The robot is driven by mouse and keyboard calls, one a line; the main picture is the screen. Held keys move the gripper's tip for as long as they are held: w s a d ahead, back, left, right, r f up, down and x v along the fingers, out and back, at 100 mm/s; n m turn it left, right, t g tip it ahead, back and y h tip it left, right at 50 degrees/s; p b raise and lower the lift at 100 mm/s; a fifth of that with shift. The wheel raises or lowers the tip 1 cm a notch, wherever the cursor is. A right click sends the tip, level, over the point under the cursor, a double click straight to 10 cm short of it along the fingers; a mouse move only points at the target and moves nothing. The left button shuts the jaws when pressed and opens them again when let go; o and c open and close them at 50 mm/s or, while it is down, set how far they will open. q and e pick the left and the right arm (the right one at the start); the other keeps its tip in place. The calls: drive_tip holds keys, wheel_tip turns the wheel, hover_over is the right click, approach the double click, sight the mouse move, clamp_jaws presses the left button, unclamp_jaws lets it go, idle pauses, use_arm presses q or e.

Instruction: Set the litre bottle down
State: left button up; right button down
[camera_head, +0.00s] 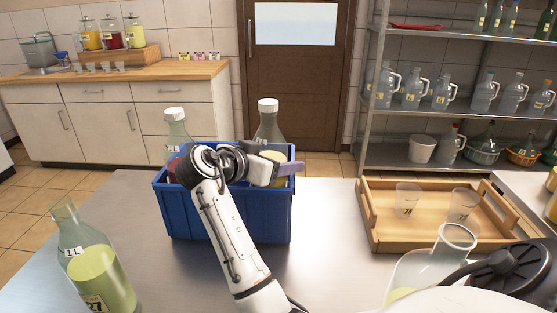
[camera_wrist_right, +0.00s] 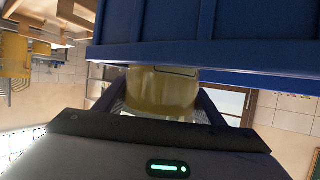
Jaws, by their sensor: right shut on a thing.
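A clear litre bottle with a white cap (camera_head: 268,106) and yellow liquid is at the right end of the blue crate (camera_head: 222,217). My right gripper (camera_head: 277,173) is shut on it. In the right wrist view, the bottle's yellow lower part (camera_wrist_right: 160,93) sits between the fingers, close against the blue crate wall (camera_wrist_right: 250,35). Its base is hidden, so I cannot tell whether it touches the crate floor. A second capped bottle marked 1L (camera_head: 176,135) stands at the crate's left end, partly behind my arm. My left gripper is not in view.
An open bottle marked 1L (camera_head: 93,268) stands at the table's left. An open clear vessel (camera_head: 447,250) is at the front right, near my arm. A wooden tray (camera_head: 400,243) with two cups lies right of the crate. Bare metal table separates them.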

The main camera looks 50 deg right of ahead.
drive_tip(key=shift+r, duration=0.15)
drive_tip(key=shift+c, duration=2.4)
unclamp_jaws()
drive_tip(key=shift+f, duration=0.2)
drive_tip(key=shift+r, duration=0.1)
drive_tip(key=r+v, duration=0.1)
drive_tip(key=v, duration=1.1)
